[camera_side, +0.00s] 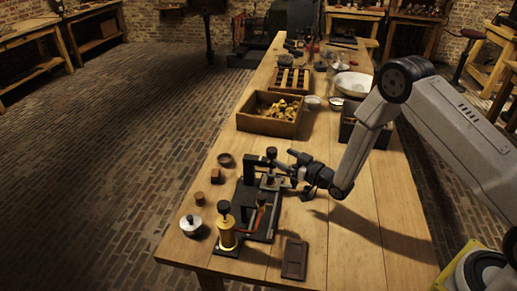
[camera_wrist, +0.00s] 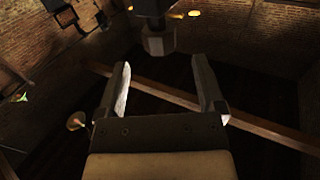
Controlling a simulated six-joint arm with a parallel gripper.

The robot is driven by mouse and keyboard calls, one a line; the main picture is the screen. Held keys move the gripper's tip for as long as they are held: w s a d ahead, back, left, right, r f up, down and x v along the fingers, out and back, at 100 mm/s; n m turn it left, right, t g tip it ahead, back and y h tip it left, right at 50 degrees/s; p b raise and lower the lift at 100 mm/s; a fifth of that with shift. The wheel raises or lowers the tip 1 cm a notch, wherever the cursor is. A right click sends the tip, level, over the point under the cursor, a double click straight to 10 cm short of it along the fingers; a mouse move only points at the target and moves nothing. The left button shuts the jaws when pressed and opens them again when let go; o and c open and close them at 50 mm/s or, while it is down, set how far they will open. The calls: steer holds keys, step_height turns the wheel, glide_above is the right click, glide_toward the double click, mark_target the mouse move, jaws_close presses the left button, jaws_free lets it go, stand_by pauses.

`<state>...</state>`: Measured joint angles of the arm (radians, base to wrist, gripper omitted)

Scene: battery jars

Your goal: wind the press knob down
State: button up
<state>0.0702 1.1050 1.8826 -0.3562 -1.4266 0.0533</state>
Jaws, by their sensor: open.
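The press (camera_side: 251,168) is a dark frame on a black base on the wooden bench in the side view. Its dark press knob (camera_side: 271,152) stands on top of the frame's arm. A dark knob-like piece with a grey faceted end (camera_wrist: 157,40) shows ahead of my fingers in the wrist view; it looks like part of the press. My gripper (camera_side: 287,163) is level, just right of the press. In the wrist view my gripper (camera_wrist: 160,78) is open, its two fingers apart with nothing between them. Whether a finger touches the press cannot be told.
A brass jar (camera_side: 227,233) with a black knob stands at the base's front end. A red lever-like part (camera_side: 259,218) is beside it. A white-lidded pot (camera_side: 191,225), small brown blocks (camera_side: 215,176) and a dark tray (camera_side: 294,259) lie near. A wooden crate (camera_side: 268,122) stands behind.

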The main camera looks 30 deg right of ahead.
mark_target(271, 147)
steer(key=shift+x, duration=3.75)
jaws_close()
steer(key=shift+m+h, duration=0.6)
steer(key=shift+h, duration=0.3)
steer(key=m+h, duration=0.1)
steer(key=h, duration=0.1)
steer(key=m+h, duration=0.1)
steer(key=h, duration=0.1)
steer(key=m+h, duration=0.2)
steer(key=shift+d, duration=0.35)
steer(key=shift+s+d+m+g+h, duration=0.1)
steer(key=shift+m+g+h, duration=0.2)
steer(key=shift+m+h, duration=0.55)
steer(key=shift+w+d+m+g+h, duration=0.1)
steer(key=shift+m+g+h, duration=0.3)
steer(key=shift+h, duration=0.8)
steer(key=shift+s+d+m+g+h, duration=0.1)
steer(key=shift+d+m+g+h, duration=0.1)
steer(key=shift+m+h, duration=0.7)
steer(key=shift+h, duration=0.45)
